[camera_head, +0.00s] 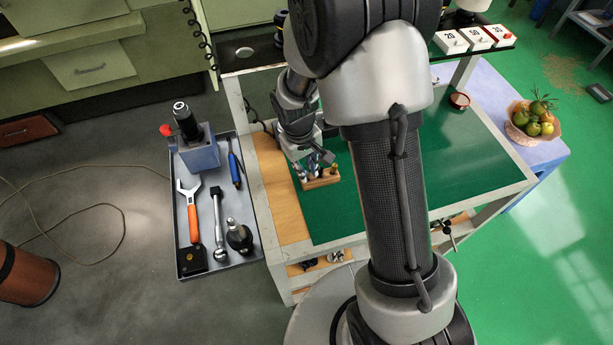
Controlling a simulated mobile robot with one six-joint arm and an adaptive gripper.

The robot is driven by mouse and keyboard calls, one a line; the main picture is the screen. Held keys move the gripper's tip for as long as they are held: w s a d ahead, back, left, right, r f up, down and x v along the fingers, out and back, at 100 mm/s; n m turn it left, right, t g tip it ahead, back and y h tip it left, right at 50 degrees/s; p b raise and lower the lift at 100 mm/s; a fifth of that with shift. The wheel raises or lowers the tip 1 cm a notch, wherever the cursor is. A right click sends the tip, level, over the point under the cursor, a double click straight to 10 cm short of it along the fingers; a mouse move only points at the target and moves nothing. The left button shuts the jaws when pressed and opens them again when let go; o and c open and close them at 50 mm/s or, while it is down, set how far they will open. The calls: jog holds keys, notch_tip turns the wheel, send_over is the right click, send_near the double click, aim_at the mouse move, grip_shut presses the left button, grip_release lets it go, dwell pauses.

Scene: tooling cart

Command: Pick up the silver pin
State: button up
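My gripper (314,164) reaches down over the left part of the green-topped cart, right above a small wooden block (322,182). Several slim pieces stand in or lean at this block, some bluish or silvery and one with a brown handle. The gripper's fingers overlap these pieces in the picture. I cannot tell which piece is the silver pin, whether the fingers touch it, or how far apart they are. My own arm covers the middle of the cart top.
A grey tray (262,262) at the cart's left holds an orange-handled wrench (190,212), a ratchet (218,222), a blue screwdriver (235,170) and a blue-grey box (200,155). A small reddish bowl (459,101) stands at the far right. The green mat (470,160) is mostly clear there.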

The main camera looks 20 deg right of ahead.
jog(key=f, duration=0.3)
jog(key=shift+w+d+f+b, duration=0.1)
jog(key=shift+w+f+b, duration=0.15)
jog(key=shift+b, duration=0.15)
jog(key=shift+s+r, duration=0.1)
jog(key=shift+c, duration=0.6)
grip_shut()
jog(key=shift+r, duration=0.15)
notch_tip(320, 180, up, 20)
jog(key=p, duration=0.5)
